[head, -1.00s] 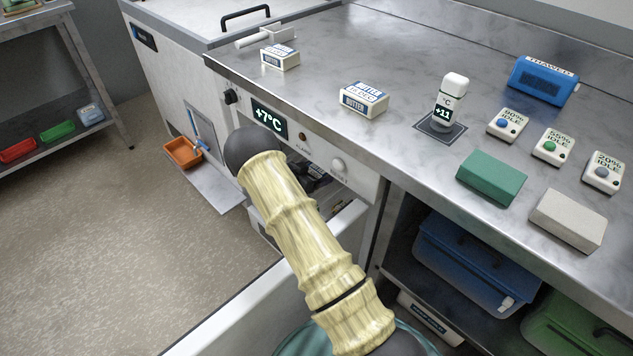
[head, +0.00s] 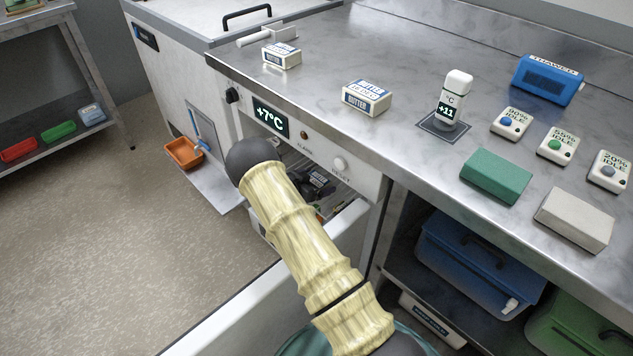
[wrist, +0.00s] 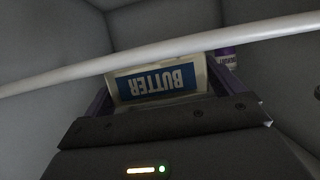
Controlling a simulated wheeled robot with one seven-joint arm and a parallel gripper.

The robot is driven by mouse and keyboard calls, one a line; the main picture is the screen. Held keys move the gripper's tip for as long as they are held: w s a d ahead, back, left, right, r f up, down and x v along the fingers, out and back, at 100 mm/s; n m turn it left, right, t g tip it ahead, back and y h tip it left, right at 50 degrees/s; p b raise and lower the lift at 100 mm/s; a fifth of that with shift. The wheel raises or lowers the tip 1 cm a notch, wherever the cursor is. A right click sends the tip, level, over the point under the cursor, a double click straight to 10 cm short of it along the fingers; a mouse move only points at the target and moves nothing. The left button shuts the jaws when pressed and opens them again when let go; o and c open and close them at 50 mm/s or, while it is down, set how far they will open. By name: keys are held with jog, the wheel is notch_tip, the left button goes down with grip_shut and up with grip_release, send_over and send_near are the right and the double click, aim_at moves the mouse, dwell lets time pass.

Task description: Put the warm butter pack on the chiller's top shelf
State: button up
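In the wrist view a butter pack (wrist: 157,82) with a blue label, upside down in the picture, lies between the two purple fingers of my gripper (wrist: 162,88). The fingers appear to meet its two ends. A white bar crosses in front of the pack. In the head view my gripper (head: 315,186) is a dark shape inside the opened chiller (head: 352,172), partly hidden by my arm. The chiller display reads +7°C. Two more butter packs stand on the counter, one at the back left (head: 281,56) and one nearer the middle (head: 366,98). I cannot tell the shelves apart.
A thermometer reading +11 (head: 452,98) stands on the counter (head: 330,50), with a green block (head: 496,176) and a grey block (head: 574,220). The chiller's pulled-out white front (head: 235,318) lies below my arm.

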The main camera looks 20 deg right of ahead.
jog(key=shift+o, duration=0.2)
jog(key=shift+r, duration=0.25)
jog(key=p+v, duration=0.3)
jog(key=v, duration=0.9)
jog(key=shift+f, duration=0.15)
